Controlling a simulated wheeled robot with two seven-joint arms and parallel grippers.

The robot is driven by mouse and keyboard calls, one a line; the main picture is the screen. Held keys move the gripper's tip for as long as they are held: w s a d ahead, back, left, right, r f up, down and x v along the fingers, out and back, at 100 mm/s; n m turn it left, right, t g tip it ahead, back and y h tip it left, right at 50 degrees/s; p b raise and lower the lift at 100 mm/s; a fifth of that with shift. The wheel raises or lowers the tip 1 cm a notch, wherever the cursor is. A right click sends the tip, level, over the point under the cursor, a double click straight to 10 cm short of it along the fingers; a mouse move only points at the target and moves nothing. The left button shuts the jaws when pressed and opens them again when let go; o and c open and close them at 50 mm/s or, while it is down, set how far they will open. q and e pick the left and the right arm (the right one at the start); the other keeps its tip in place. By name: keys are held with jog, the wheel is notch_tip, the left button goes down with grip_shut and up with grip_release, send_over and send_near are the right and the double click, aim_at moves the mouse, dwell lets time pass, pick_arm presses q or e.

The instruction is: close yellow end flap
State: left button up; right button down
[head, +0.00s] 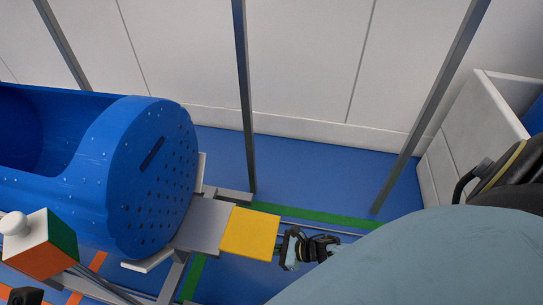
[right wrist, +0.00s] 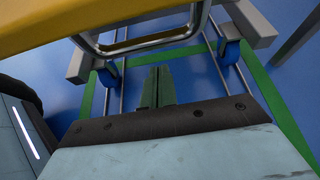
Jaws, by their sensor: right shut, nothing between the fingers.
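The yellow end flap (head: 249,233) sticks out flat, or nearly so, from the end of a grey plate (head: 204,224) beside the blue tub (head: 150,180). My right gripper (head: 287,249) is just right of the flap's outer edge, at about its height or a little below. In the right wrist view the flap (right wrist: 60,22) fills the top left, with a bent metal bar (right wrist: 135,47) under it. There my right fingers (right wrist: 158,88) are together and empty, over the floor. In the head view I cannot tell whether the gripper touches the flap. My left gripper is not in view.
A block with a white ball knob (head: 15,223) is at the lower left, by the tub. Grey posts (head: 244,100) stand behind, before a white wall. A white bin (head: 455,140) stands at the right. Metal rails and blue brackets (right wrist: 229,52) lie below the flap.

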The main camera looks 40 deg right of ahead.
aim_at(272, 245)
jog(key=shift+s+d+r+p, duration=0.1)
jog(key=shift+s+r+p, duration=0.05)
jog(key=shift+r, duration=0.5)
jog(key=shift+s+d+r+p, duration=0.1)
jog(key=shift+s+r+p, duration=0.1)
jog(key=shift+r, duration=0.45)
jog(key=shift+s+d+r+p, duration=0.1)
jog(key=shift+r+p, duration=0.05)
jog(key=shift+r, duration=0.5)
